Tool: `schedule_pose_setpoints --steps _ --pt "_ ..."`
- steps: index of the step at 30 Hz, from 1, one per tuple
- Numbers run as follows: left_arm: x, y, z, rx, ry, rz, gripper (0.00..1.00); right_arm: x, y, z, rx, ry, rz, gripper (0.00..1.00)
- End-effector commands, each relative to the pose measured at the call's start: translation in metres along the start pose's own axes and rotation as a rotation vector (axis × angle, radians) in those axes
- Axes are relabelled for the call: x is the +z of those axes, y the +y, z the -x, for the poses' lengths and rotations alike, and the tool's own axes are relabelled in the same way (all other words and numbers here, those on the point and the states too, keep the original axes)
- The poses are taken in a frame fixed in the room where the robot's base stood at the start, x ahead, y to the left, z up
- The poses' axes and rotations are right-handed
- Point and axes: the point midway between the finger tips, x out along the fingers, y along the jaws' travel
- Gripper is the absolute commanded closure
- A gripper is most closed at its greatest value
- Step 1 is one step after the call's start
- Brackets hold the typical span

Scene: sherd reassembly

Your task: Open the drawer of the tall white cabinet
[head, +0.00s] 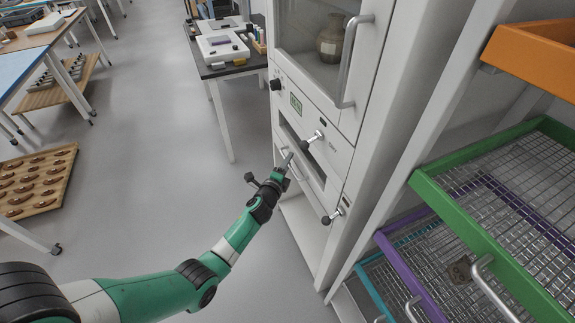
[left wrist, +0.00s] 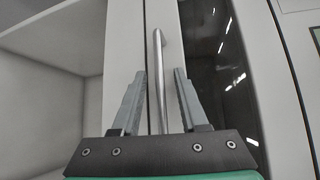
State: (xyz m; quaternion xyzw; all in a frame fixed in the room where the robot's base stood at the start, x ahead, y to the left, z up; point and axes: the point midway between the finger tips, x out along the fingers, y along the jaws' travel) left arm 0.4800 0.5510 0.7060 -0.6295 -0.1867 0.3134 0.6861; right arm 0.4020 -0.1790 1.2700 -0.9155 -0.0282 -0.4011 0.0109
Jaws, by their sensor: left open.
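The tall white cabinet (head: 369,150) stands right of centre in the head view. Its drawer (head: 308,160) has a dark window strip, sits below the control panel and looks closed. A long silver bar handle (head: 309,190) runs along the drawer front. My left gripper (head: 288,160) is at the far end of this handle, partly hiding it. In the left wrist view the handle (left wrist: 158,60) passes between the two open fingers of my left gripper (left wrist: 160,76), with gaps showing on both sides. My right gripper is not in view.
Dark-knobbed latches (head: 327,220) stick out by the drawer. Above is a glass door with a vase (head: 331,38) behind it and a vertical handle (head: 350,65). A rack with a green-framed wire tray (head: 490,200) stands at right. The floor (head: 150,130) left of the cabinet is clear.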

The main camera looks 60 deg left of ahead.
Motion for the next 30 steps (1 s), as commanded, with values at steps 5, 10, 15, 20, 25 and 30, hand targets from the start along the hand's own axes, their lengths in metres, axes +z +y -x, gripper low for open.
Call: schedule_pose_setpoints --steps 5,10,15,20,25,30 --pt "-0.0001 -0.0002 0.0003 0.0 0.0 0.0 0.75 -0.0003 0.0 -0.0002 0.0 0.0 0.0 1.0" --pt "-0.0001 -0.0002 0.0004 0.0 0.0 0.0 1.0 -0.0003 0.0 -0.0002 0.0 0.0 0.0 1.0" --pt "-0.0002 -0.0002 0.0005 0.0 0.0 0.0 1.0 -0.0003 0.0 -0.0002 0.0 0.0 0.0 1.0" --pt "-0.0002 -0.0003 0.0005 0.0 0.0 0.0 1.0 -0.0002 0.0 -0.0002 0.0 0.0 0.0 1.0" --pt "-0.0002 -0.0003 0.0005 0.0 0.0 0.0 1.0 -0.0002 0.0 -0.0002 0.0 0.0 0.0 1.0" --pt "-0.0002 -0.0003 0.0005 0.0 0.0 0.0 1.0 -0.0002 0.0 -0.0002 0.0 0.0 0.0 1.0"
